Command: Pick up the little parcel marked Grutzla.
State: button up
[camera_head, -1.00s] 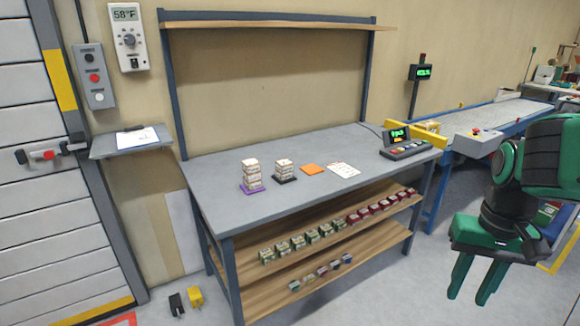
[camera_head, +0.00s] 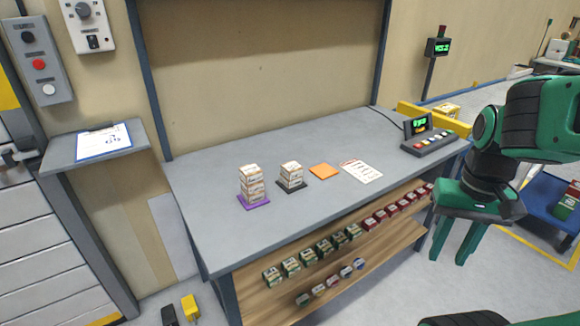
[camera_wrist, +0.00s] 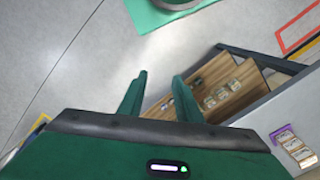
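Several small parcels show, but no lettering is legible, so I cannot tell which is marked Grutzla. Green-and-white parcels (camera_head: 307,257) stand in a row on the upper wooden shelf under the bench, with dark red parcels (camera_head: 392,209) to their right. Below them is a short row of mixed small parcels (camera_head: 332,281). On the bench, white-and-brown parcels (camera_head: 252,183) are stacked on a purple mat, and a shorter stack (camera_head: 291,174) stands on a dark mat. My gripper (camera_head: 448,258) is open and empty, right of the bench; its parted fingers show in the wrist view (camera_wrist: 158,85).
A wall ledge with a clipboard (camera_head: 103,142) is at left. A yellow object (camera_head: 190,307) stands on the floor. A blue cart (camera_head: 546,200) is at right.

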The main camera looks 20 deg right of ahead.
jog(key=shift+w+a, duration=0.15)
jog(key=shift+w, duration=0.1)
jog(key=o, duration=0.9)
jog(key=shift+s+r, duration=0.15)
jog(key=shift+s, duration=0.05)
jog(key=shift+c, duration=0.2)
jog(key=shift+o, duration=0.3)
jog(key=w+f+n+t, duration=0.2)
jog(key=w+n, duration=0.1)
jog(key=w, duration=0.6)
jog(key=shift+w+f+h, duration=0.2)
jog(key=shift+w+h, duration=0.15)
jog(key=shift+h, duration=0.05)
jog(key=n+t+y, duration=0.5)
jog(key=n+t, duration=0.2)
jog(key=t, duration=0.4)
send_near(294, 168)
jog(key=w, duration=0.1)
jog(key=x, duration=0.5)
jog(key=shift+w+a+f, duration=0.1)
jog(key=shift+a, duration=0.25)
jog(key=shift+d+x, duration=0.2)
jog(key=shift+x, duration=2.5)
